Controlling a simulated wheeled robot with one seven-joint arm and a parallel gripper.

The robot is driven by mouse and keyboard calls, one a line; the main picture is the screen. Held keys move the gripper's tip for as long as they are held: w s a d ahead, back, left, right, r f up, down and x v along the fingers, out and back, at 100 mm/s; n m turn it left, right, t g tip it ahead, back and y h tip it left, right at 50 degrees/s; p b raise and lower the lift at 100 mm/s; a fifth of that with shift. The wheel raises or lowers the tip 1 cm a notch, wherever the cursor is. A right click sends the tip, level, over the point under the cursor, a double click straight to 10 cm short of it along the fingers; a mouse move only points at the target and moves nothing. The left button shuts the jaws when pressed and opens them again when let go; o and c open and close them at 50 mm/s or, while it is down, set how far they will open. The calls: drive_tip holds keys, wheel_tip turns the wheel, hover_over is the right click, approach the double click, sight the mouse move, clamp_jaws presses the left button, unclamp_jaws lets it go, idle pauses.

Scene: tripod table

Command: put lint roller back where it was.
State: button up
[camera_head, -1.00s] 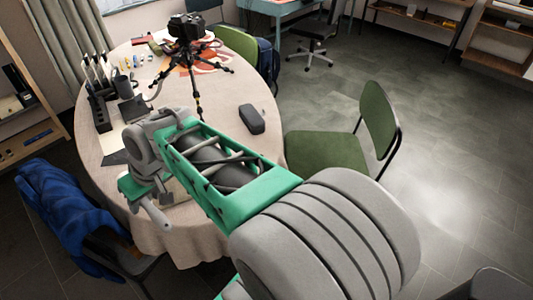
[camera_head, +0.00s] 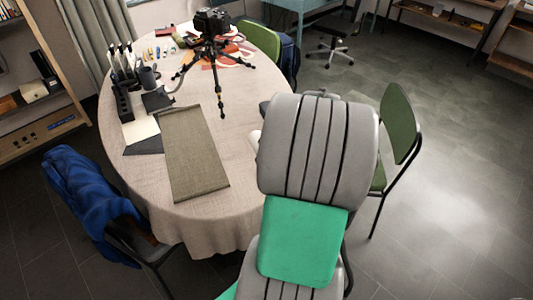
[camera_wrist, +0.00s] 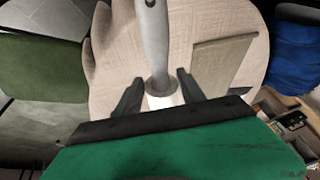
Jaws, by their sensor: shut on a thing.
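The lint roller (camera_wrist: 154,38) has a grey handle and a white roll, and shows in the wrist view. My gripper (camera_wrist: 160,92) is shut on it near the white roll, with one dark finger on each side. The handle points to the top of that picture, over the beige cloth of the round table (camera_head: 240,190). I cannot tell how high the roller is above the cloth. In the head view my arm hides the gripper and most or all of the roller.
A grey-brown mat (camera_head: 192,155) lies on the table's front left, and also shows in the wrist view (camera_wrist: 222,65). A tripod with a camera (camera_head: 213,50) stands behind. A dark organizer (camera_head: 124,100) is at left. Green chairs (camera_head: 400,125) and a blue jacket (camera_head: 85,190) flank the table.

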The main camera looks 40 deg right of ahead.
drive_tip(key=w+d+f, duration=0.3)
drive_tip(key=w+d+f+p, duration=0.1)
drive_tip(key=w+d+f, duration=0.2)
drive_tip(key=f, duration=0.1)
drive_tip(key=shift+w+d+f, duration=0.15)
drive_tip(key=shift+w+d, duration=0.15)
drive_tip(key=shift+w, duration=0.1)
drive_tip(key=f, duration=0.4)
drive_tip(key=shift+w+d+f, duration=0.1)
drive_tip(key=shift+w+d, duration=0.3)
drive_tip(key=shift+f, duration=0.25)
drive_tip(key=o, duration=1.3)
